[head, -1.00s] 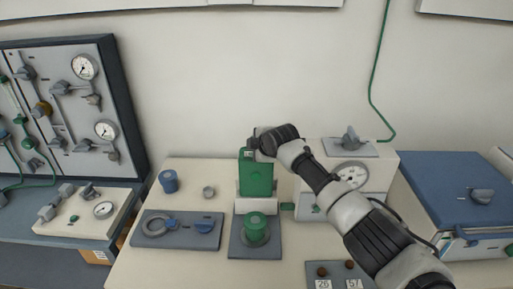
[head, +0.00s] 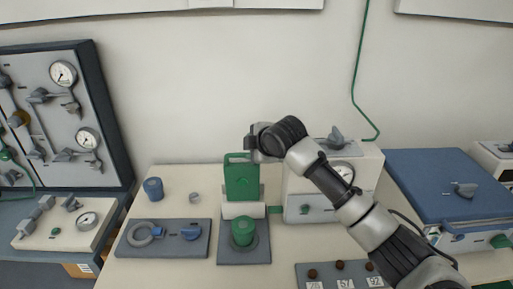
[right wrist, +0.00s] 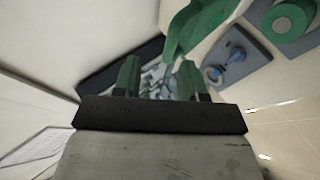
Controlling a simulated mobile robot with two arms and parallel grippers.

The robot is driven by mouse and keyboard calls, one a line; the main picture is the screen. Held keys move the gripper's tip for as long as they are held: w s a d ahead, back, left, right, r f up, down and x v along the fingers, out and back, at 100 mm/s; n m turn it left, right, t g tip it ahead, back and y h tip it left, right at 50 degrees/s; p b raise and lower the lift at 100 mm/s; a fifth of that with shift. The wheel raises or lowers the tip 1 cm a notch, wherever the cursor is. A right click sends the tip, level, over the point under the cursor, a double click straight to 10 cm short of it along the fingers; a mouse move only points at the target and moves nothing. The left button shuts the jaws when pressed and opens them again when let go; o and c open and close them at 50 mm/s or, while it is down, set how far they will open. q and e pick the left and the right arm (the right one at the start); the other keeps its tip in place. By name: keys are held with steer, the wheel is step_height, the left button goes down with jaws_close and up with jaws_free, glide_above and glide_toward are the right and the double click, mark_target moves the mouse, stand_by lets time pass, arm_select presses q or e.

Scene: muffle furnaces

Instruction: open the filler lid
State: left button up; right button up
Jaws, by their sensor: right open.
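The filler is a green box-shaped hopper (head: 242,182) on a white base, in the middle of the head view. A thin green edge (head: 236,156) shows at its top; I cannot tell whether this is the lid or the rim. My right gripper (head: 252,142) is just above and slightly right of the hopper top, apparently apart from it. In the right wrist view its green-tipped fingers (right wrist: 158,75) are spread with nothing between them. A green curved part (right wrist: 198,28), likely the hopper, lies beyond them. My left gripper is not in view.
A green cylinder (head: 243,231) stands in front of the hopper. A grey plate (head: 170,250) with a ring and blue knob is left of it. A white gauge box (head: 305,206) stands right, behind my arm. A blue-lidded unit (head: 435,180) is farther right.

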steer(key=shift+v, duration=1.1)
